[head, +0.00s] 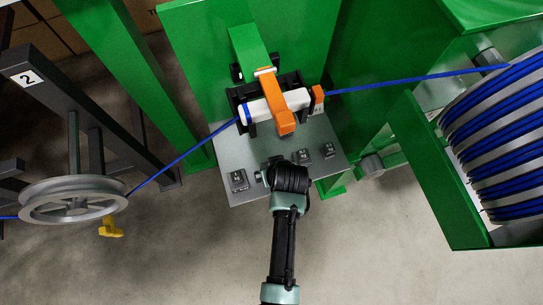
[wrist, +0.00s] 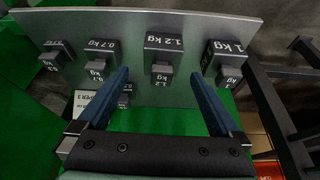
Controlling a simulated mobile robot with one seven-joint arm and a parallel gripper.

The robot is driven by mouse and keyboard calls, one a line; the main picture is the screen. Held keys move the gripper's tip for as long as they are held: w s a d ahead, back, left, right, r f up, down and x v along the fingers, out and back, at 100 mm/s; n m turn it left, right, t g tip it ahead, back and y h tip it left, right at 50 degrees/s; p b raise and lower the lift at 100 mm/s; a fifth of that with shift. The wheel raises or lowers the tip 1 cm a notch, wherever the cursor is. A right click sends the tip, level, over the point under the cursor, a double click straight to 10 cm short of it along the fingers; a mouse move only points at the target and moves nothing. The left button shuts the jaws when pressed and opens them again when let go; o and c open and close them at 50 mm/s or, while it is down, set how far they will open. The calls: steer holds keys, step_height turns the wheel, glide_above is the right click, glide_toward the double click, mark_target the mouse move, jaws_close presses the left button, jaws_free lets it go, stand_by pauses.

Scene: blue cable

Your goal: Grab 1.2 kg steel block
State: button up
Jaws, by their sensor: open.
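In the wrist view the 1.2 kg steel block (wrist: 165,43) is a dark grey block on the grey metal plate, with its label upside down. A smaller knob (wrist: 162,78), also marked 1.2, sticks out from it towards me. My gripper (wrist: 158,73) is open and empty. Its two fingers reach up on either side of the knob, with gaps on both sides. Whether the fingertips are level with the knob in depth is unclear. In the head view my gripper (head: 269,176) is at the plate's front edge and largely hides this block.
The 0.7 kg block (wrist: 101,50) and 1 kg block (wrist: 224,55) flank it, and a smaller block (wrist: 57,52) stands farther left. Behind the plate (head: 215,163), an orange lever (head: 275,98) clamps over the blue cable (head: 180,158). A cable drum (head: 505,140) stands right.

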steer(key=shift+b+x, duration=0.65)
steer(key=shift+x, duration=2.25)
steer(key=shift+s+a, duration=0.1)
jaws_close()
steer(key=shift+r, duration=0.3)
